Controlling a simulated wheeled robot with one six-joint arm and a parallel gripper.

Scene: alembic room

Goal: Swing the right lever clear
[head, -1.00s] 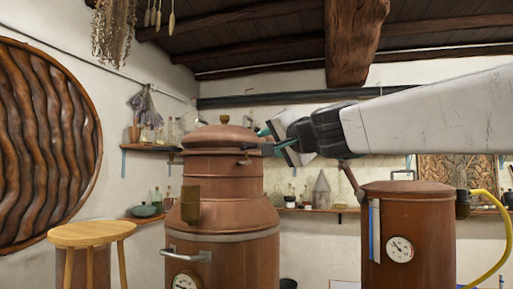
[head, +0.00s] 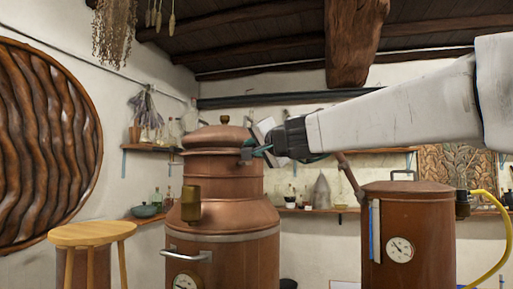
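The copper still (head: 222,185) stands left of centre with a domed lid and a small knob on top. The right lever appears as a small dark piece (head: 246,156) at the right edge of the still's lid, mostly hidden by my gripper. My gripper (head: 256,149), with teal fingertips, comes in from the right and is at this lid edge, over or against the lever. The view is too small to tell whether its fingers are around the lever or only beside it.
A brass fitting (head: 190,203) and a metal handle (head: 186,254) stick out from the still's front. A second copper vessel (head: 408,235) with a gauge and yellow hose (head: 497,240) stands at right, below my arm. A wooden stool (head: 92,235) is at left.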

